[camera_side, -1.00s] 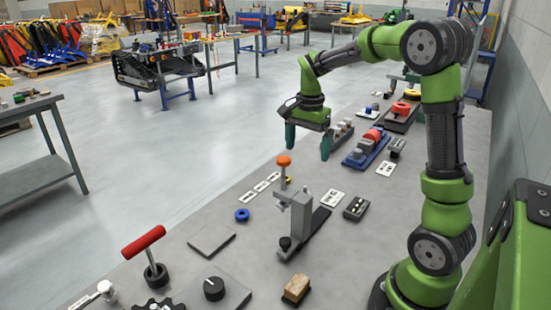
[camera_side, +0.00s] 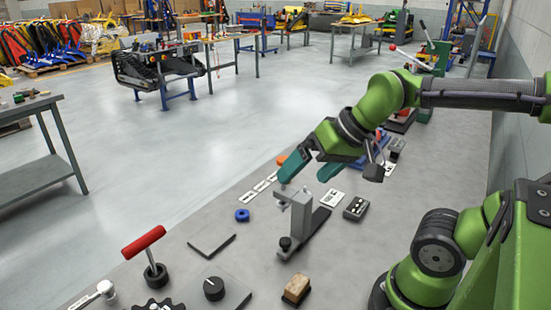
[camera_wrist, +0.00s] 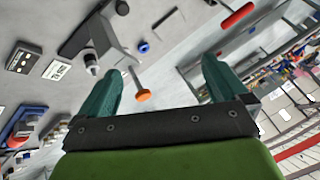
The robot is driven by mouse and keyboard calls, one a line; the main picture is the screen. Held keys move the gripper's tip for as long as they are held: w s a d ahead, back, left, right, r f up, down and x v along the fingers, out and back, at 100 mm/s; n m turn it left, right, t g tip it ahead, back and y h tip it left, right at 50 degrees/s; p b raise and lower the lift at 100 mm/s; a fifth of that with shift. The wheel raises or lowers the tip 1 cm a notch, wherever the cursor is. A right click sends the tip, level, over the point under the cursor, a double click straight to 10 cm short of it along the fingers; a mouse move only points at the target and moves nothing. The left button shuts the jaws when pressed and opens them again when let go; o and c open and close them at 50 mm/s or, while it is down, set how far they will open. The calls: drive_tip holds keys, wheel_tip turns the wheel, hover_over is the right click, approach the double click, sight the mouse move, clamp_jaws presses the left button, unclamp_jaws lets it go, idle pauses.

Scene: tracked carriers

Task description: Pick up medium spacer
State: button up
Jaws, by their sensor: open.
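My gripper (camera_side: 306,174) is open and empty, tilted above the bench behind the grey clamp stand (camera_side: 301,215); its two teal fingers also show in the wrist view (camera_wrist: 160,72). A small blue ring (camera_side: 242,215) lies flat on the bench, left of the stand and apart from the fingers; it also shows in the wrist view (camera_wrist: 143,47). An orange disc on a thin stem (camera_wrist: 142,95) appears between the fingers in the wrist view. In the side view the orange disc (camera_side: 281,160) is partly hidden by a finger. I cannot tell which part is the medium spacer.
A black button box (camera_side: 356,208) and white cards (camera_side: 332,198) lie right of the stand. A flat grey plate (camera_side: 211,240), red-handled tool (camera_side: 143,242), black knob (camera_side: 214,288) and wooden block (camera_side: 296,288) are nearer. Bare bench surrounds the blue ring.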

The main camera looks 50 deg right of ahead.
drive_tip(key=shift+s+a+f+n, duration=0.15)
drive_tip(key=shift+s+a+n, duration=0.15)
drive_tip(key=shift+s+n, duration=0.1)
drive_tip(key=shift+c, duration=0.8)
drive_tip(key=shift+s+a+f, duration=0.1)
drive_tip(key=c, duration=0.5)
drive_tip(key=shift+c, duration=0.2)
drive_tip(key=n+g+h, duration=0.2)
drive_tip(key=n+g, duration=0.5)
drive_tip(key=n, duration=0.3)
hover_over(305, 190)
wheel_tip(305, 190, down, 3)
drive_tip(key=f, duration=1.1)
drive_tip(key=shift+d, duration=0.3)
drive_tip(key=shift+f, duration=3.05)
